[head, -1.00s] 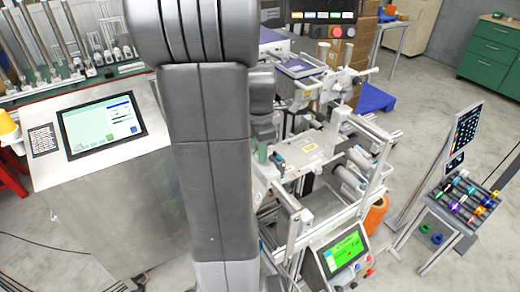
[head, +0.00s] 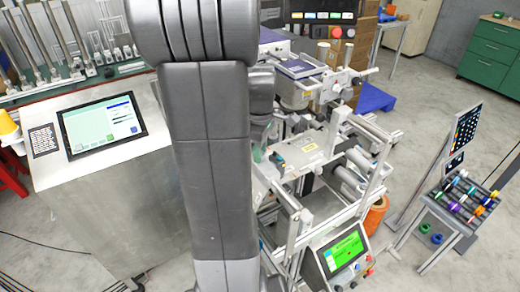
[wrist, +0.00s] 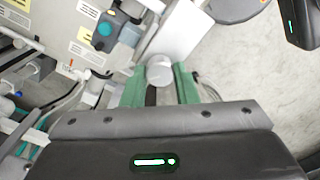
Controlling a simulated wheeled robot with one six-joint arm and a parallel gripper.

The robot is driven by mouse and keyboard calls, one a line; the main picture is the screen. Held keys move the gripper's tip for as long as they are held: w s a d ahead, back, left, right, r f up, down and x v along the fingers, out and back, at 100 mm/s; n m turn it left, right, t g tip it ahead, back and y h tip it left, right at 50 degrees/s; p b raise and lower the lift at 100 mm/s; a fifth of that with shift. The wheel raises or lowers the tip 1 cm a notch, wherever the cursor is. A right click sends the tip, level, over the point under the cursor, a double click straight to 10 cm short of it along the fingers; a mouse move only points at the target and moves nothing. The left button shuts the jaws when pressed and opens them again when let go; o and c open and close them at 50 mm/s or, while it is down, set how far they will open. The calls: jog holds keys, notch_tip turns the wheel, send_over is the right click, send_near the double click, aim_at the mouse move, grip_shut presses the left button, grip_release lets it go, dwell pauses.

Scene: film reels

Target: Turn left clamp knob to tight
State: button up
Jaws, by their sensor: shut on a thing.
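My gripper (wrist: 160,80) has green fingers, one on each side of a round grey knob (wrist: 158,70). It is shut on this knob, which appears to be the left clamp knob. The knob's flat top shows between the fingertips; its lower part is hidden, and no tight mark is readable. A second clamp knob, teal and dark (wrist: 105,29), stands apart at the upper left in the wrist view. In the head view, my gripper (head: 261,154) shows only as a bit of green beside the machine plate; the held knob is hidden there.
The machine's white frame and rollers (head: 358,160) lie right of my arm. A green-lit control panel (head: 343,252) stands in front. A console with a touchscreen (head: 100,125) is at left.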

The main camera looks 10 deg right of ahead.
jog(key=m, duration=0.4)
jog(key=shift+m, duration=0.3)
jog(key=m, duration=0.3)
jog(key=shift+m, duration=0.4)
jog(key=m, duration=0.3)
jog(key=shift+m, duration=2.1)
jog(key=o, duration=1)
jog(key=shift+r, duration=0.1)
notch_tip(320, 180, up, 14)
jog(key=shift+f, duration=0.2)
